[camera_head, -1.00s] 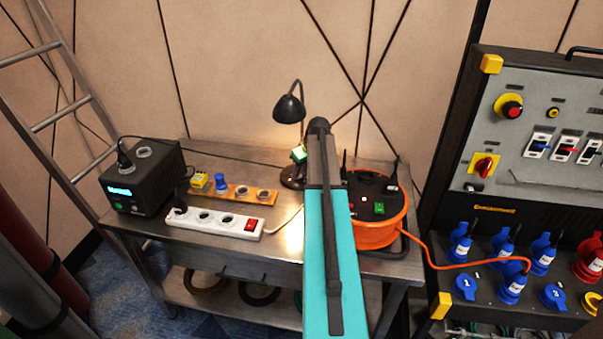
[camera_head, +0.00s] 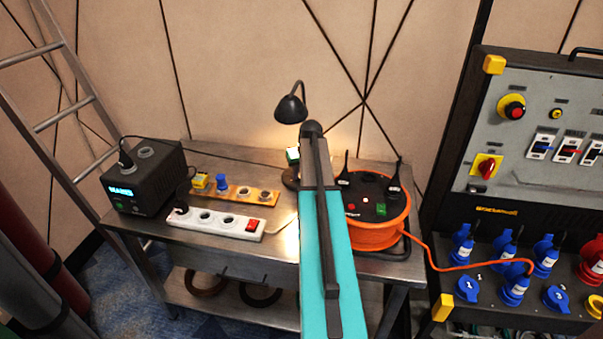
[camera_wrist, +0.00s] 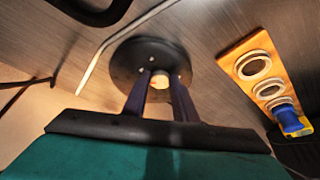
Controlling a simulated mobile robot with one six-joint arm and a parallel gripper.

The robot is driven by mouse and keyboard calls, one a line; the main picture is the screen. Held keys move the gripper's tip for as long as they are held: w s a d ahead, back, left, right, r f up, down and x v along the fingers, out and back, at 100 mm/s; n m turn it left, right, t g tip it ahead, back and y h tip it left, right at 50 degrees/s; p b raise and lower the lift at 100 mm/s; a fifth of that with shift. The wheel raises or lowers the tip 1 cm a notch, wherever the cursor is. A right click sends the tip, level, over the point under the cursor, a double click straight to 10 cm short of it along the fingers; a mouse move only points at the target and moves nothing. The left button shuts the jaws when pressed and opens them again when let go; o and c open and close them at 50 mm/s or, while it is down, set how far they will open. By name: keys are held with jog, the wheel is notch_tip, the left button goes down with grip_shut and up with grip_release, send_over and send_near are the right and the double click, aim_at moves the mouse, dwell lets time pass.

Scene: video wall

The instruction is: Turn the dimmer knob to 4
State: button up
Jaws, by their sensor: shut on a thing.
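The black desk lamp (camera_head: 291,108) stands at the back of the metal bench, and its light is on. Its round black base (camera_wrist: 122,67) shows in the wrist view, with a small pale knob (camera_wrist: 160,80) on it. My gripper (camera_wrist: 161,82) points down at the base, one finger on each side of the knob, and is shut on it. The fingers partly cover the knob, and no number or pointer mark is readable. In the head view my arm hides the gripper and the knob.
On the bench (camera_head: 270,270), an orange cable reel (camera_head: 375,238) stands right of my arm. A white power strip (camera_head: 225,225), a wooden socket strip (camera_head: 250,203) and a black box (camera_head: 140,185) stand to the left. A switch panel (camera_head: 535,120) stands at the right.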

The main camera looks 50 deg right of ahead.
jog(key=shift+w, duration=0.15)
jog(key=o, duration=1)
jog(key=shift+o, duration=0.2)
jog(key=p+v, duration=0.4)
jog(key=v, duration=0.4)
jog(key=shift+r, duration=0.3)
jog(key=shift+w+a+f, duration=0.1)
